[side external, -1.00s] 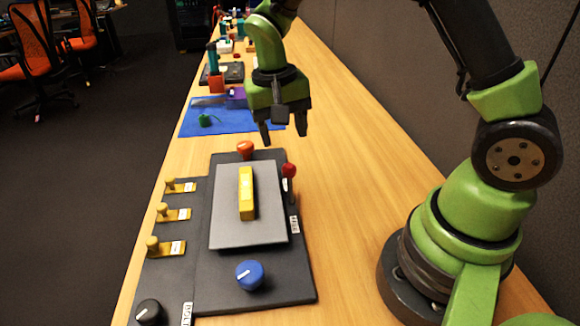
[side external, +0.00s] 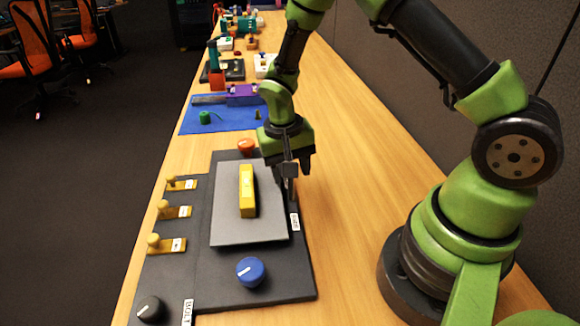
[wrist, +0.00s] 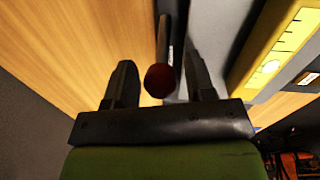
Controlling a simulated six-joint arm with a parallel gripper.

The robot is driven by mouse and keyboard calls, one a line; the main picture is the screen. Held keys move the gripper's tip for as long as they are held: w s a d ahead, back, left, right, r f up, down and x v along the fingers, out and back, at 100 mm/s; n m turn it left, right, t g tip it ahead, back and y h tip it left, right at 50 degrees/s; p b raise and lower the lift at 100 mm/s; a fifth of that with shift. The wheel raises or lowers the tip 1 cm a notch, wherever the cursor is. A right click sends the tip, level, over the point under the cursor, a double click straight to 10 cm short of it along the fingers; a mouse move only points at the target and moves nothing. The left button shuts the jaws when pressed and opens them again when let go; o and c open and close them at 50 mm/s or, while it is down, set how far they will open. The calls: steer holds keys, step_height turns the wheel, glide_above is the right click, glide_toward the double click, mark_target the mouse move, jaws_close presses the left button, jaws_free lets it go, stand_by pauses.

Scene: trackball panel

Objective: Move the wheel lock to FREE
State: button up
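A dark red ball knob (wrist: 159,81) on a lever stands at the right edge of the dark panel (side external: 265,285). I cannot tell for certain whether it is the wheel lock. My gripper (side external: 284,190) is down at that edge and hides the knob in the side view. In the wrist view my gripper (wrist: 160,88) is open, with the knob between its two fingers, and gaps show on both sides. A small white label (side external: 295,222) is near the lever; its text is too small to read.
A raised grey plate (side external: 230,232) with a yellow bar (side external: 247,190) is just left of my gripper. Bare table lies right of the panel.

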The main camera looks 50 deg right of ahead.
jaws_close()
steer(key=shift+s+a+r+t+h, duration=0.2)
steer(key=shift+s+a+t+h, duration=0.1)
steer(key=shift+t+h, duration=0.2)
steer(key=shift+o, duration=1.1)
jaws_free()
step_height(320, 180, up, 10)
steer(key=a, duration=0.2)
steer(key=shift+s+f, duration=0.15)
steer(key=shift+d, duration=0.1)
